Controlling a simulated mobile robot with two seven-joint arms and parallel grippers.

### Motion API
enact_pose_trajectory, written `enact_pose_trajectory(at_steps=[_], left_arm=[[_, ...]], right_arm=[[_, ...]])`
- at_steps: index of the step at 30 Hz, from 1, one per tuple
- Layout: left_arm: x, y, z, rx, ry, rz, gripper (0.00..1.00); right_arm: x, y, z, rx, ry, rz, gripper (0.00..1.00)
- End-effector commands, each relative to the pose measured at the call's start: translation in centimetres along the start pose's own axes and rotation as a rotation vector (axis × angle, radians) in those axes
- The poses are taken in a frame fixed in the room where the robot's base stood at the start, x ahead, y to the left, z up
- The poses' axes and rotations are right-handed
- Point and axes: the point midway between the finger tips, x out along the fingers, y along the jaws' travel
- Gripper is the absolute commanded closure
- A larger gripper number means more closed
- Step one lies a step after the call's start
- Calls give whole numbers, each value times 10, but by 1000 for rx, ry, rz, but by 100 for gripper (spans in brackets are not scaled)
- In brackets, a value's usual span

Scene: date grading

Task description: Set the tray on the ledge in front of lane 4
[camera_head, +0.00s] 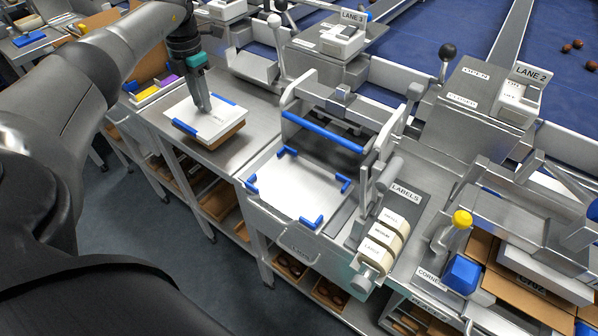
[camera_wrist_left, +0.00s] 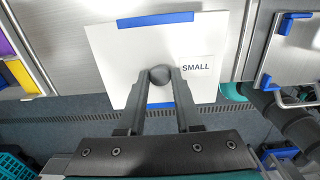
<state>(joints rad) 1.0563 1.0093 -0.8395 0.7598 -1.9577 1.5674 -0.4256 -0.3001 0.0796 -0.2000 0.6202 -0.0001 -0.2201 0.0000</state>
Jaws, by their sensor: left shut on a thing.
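The tray (camera_head: 192,117) has a white top with blue strips on two opposite edges and a brown side below. In the left wrist view its top (camera_wrist_left: 120,50) carries a "SMALL" label and a dark round knob (camera_wrist_left: 160,74). My left gripper (camera_head: 205,108) is shut on the knob, one finger on each side. The tray is over the front part of the steel ledge (camera_head: 250,97); I cannot tell whether it touches. No lane 4 sign is readable. My right gripper is not in view.
A press-like frame (camera_head: 335,130) and a plate with blue corner stops (camera_head: 295,190) stand to the right. Yellow and purple items (camera_head: 150,93) lie left of the tray. LANE 3 (camera_head: 353,17) and LANE 2 (camera_head: 531,74) signs stand behind. Bare steel shows between tray and plate.

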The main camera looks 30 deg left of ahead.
Motion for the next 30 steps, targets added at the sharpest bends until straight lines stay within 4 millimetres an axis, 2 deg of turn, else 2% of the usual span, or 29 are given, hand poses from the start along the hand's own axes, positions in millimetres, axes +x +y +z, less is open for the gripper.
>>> enact_pose_trajectory(at_steps=[30], left_arm=[[21,0,0,1,0,0,100]], right_arm=[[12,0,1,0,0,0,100]])
